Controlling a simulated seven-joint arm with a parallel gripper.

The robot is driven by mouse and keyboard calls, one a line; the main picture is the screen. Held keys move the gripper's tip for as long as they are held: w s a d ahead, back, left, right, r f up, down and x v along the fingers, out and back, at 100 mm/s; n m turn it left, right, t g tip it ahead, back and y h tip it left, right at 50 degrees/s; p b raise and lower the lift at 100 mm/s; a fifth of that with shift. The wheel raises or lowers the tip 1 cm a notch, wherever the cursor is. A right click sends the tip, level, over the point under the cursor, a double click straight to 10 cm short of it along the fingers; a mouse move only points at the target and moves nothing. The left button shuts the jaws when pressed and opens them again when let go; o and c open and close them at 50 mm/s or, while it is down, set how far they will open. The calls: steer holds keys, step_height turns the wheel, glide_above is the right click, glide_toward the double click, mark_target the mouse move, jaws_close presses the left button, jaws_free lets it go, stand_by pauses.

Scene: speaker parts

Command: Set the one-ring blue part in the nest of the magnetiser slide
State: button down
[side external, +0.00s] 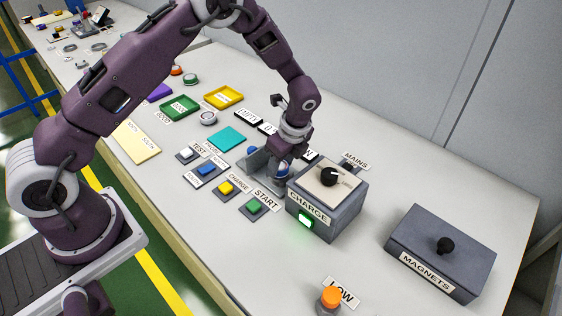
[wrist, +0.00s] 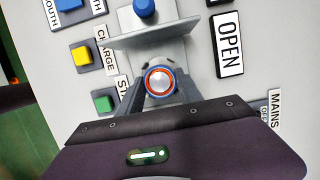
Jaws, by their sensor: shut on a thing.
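The blue part (wrist: 160,82) shows end-on in the wrist view, a round piece with a blue edge, a red ring and a pale centre. My gripper (wrist: 158,88) is shut on it, one finger on each side. In the side view my gripper (side external: 283,165) is low beside the charge box, with the blue part (side external: 283,169) partly hidden. The magnetiser slide (side external: 257,163) is a grey metal piece with an upright plate and a blue knob (side external: 252,150); it also shows in the wrist view (wrist: 155,35). The nest is hidden by the part and fingers, so I cannot tell whether they touch.
The charge box (side external: 325,205), with a black knob and lit green button, stands close to the right of my gripper. Yellow (side external: 226,188) and green (side external: 254,207) buttons lie in front. A magnets box (side external: 440,252) stands farther right. Trays (side external: 180,107) are at the back left.

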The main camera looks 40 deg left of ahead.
steer(key=shift+f, duration=0.25)
steer(key=c, duration=0.7)
jaws_free()
steer(key=v, duration=0.7)
steer(key=shift+r, duration=0.1)
steer(key=s+a+r+n+t+h, duration=0.1)
steer(key=s+r+n, duration=0.35)
steer(key=r, duration=0.45)
steer(key=s+a+r+n+t, duration=0.1)
steer(key=s+r+n, duration=0.3)
steer(key=r, duration=0.5)
steer(key=s+r+n+t+h, duration=0.1)
steer(key=s+n, duration=0.3)
steer(key=s, duration=0.6)
steer(key=s+r+n+t+h, duration=0.1)
steer(key=s+r+n, duration=0.3)
steer(key=s, duration=0.6)
steer(key=shift+d+n+t, duration=0.45)
steer(key=shift+n+t, duration=0.3)
steer(key=shift+t, duration=0.05)
